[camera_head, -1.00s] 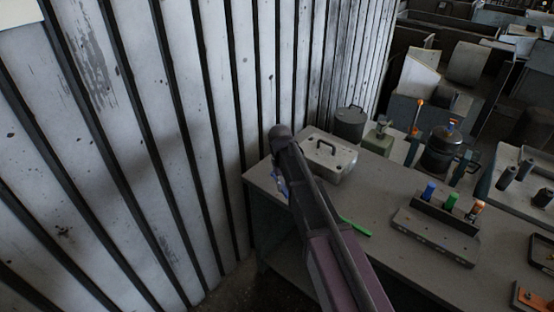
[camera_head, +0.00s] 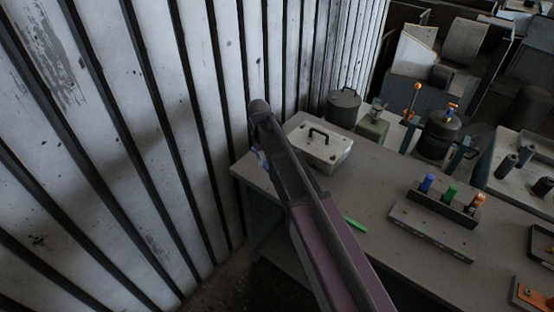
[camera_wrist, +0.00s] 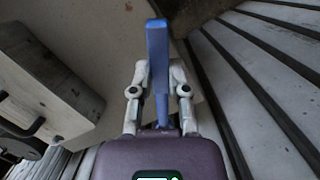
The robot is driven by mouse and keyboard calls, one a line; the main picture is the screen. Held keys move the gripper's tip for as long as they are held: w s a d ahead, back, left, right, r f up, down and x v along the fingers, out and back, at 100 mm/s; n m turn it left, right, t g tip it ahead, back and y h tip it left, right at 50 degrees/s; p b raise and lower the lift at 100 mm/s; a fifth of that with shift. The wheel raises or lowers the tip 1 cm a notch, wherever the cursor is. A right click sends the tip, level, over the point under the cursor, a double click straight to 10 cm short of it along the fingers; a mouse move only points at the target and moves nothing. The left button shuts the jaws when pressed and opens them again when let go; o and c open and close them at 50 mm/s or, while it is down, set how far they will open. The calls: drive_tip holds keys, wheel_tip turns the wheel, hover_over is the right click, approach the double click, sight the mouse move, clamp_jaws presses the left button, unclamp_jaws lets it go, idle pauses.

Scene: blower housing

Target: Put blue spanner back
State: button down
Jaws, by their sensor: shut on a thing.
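The blue spanner (camera_wrist: 158,55) stands between the two fingers of my gripper (camera_wrist: 159,80) in the wrist view. The fingers are shut on it, and it sticks out beyond their tips. In the head view my arm hides most of the gripper; a small blue and light patch shows at the arm's left side, over the table's left end near the wall. A green spanner (camera_head: 355,224) lies on the table (camera_head: 385,181) just right of my arm, partly hidden by it. A grey rack (camera_head: 432,231) at the right holds blue, green and orange upright pieces.
A light metal box with a handle (camera_head: 320,147) stands on the table just right of my arm; it also shows at left in the wrist view (camera_wrist: 62,88). A ribbed wall (camera_head: 160,130) is close on the left. Canisters (camera_head: 343,108) stand behind.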

drive_tip(key=shift+f, duration=0.1)
drive_tip(key=shift+w+d+f+n+b, duration=0.25)
drive_tip(key=shift+d+f+n+b, duration=0.05)
drive_tip(key=shift+f+n+b, duration=0.1)
drive_tip(key=w+d+f+n+t+b, duration=0.2)
drive_tip(key=w+d+f+n, duration=0.1)
drive_tip(key=n, duration=0.2)
drive_tip(key=shift+w+d+y+b, duration=0.3)
drive_tip(key=shift+d+y+b, duration=0.1)
drive_tip(key=shift+f, duration=0.15)
wheel_tip(320, 180, down, 8)
drive_tip(key=b, duration=0.7)
drive_tip(key=shift+r+b, duration=0.25)
drive_tip(key=shift+b, duration=0.15)
drive_tip(key=shift+f+b, duration=0.6)
idle(0.5)
drive_tip(key=c, duration=0.5)
unclamp_jaws()
drive_tip(key=shift+c, duration=0.2)
